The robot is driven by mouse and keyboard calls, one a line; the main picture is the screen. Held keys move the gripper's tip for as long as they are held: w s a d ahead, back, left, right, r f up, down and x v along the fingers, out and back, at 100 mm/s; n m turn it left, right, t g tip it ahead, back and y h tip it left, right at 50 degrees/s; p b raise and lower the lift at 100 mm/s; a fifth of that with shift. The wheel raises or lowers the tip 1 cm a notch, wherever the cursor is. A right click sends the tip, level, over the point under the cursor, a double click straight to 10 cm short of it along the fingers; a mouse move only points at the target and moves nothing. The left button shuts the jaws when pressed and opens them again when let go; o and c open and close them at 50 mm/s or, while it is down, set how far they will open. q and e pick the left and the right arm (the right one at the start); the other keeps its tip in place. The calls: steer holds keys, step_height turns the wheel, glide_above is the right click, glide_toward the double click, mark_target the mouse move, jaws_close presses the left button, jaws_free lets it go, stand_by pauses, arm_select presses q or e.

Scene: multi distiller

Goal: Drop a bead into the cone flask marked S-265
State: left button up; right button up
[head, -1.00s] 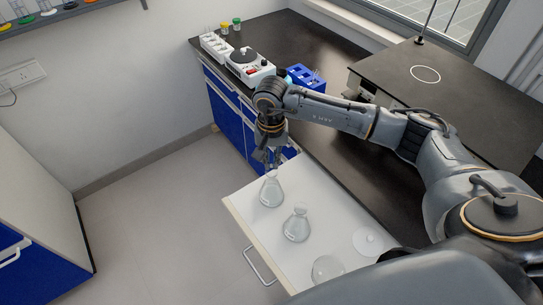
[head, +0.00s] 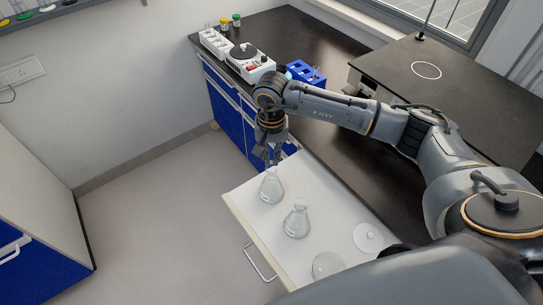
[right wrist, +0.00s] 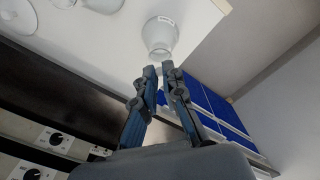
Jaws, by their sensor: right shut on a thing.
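Two clear cone flasks stand in the open white drawer (head: 318,193), a far one (head: 271,187) and a nearer one (head: 296,220). No S-265 marking can be read on either, and I see no bead. My right gripper (head: 272,162) points down at the neck of the far flask and is shut on it. The right wrist view shows the fingertips (right wrist: 161,72) close together at this flask (right wrist: 159,36). The fingers partly hide the neck, and I cannot tell whether the flask is raised. My left gripper is not in view.
A round glass piece (head: 327,264) and a white round piece (head: 367,237) lie in the drawer's near part. The black bench (head: 300,42) holds a white device (head: 247,62), a blue rack (head: 305,74) and a white rack (head: 214,42). The floor left of the drawer is clear.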

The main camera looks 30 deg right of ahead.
stand_by(0.3)
steer(key=o, duration=0.7)
steer(key=shift+o, duration=0.2)
step_height(320, 180, up, 12)
steer(key=shift+r, duration=0.1)
stand_by(0.6)
